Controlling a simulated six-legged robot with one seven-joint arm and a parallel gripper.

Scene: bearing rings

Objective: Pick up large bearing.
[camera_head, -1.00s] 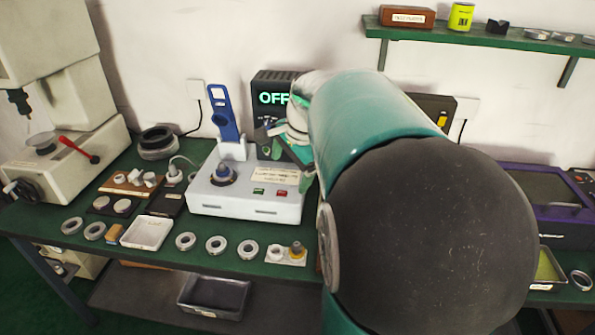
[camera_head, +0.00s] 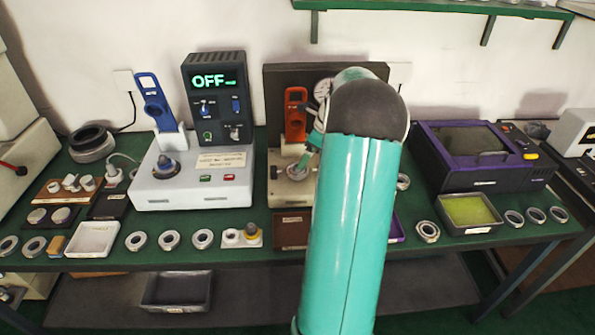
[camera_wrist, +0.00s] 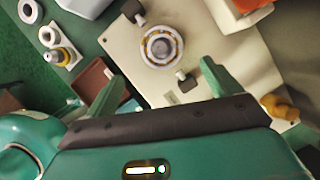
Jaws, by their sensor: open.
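A bearing (camera_wrist: 161,47) with a bright outer ring and a round centre sits on a beige fixture (camera_wrist: 205,30) in the wrist view. In the head view this bearing (camera_head: 296,172) is partly hidden by my gripper (camera_head: 308,152). In the wrist view my gripper (camera_wrist: 162,86) is open and empty, and the bearing lies beyond its green fingertips, apart from them. A thick dark ring (camera_head: 91,142) stands at the back left of the bench. A metal ring (camera_head: 427,231) lies right of my arm. I cannot tell for certain which one is the large bearing.
A white heater-like box (camera_head: 190,190) with a display reading OFF stands left of the fixture. An orange handled tool (camera_head: 296,112) stands behind the fixture. Several small rings (camera_head: 169,240) line the bench front. A purple machine (camera_head: 480,158) and a green-lined tray (camera_head: 468,210) are at right.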

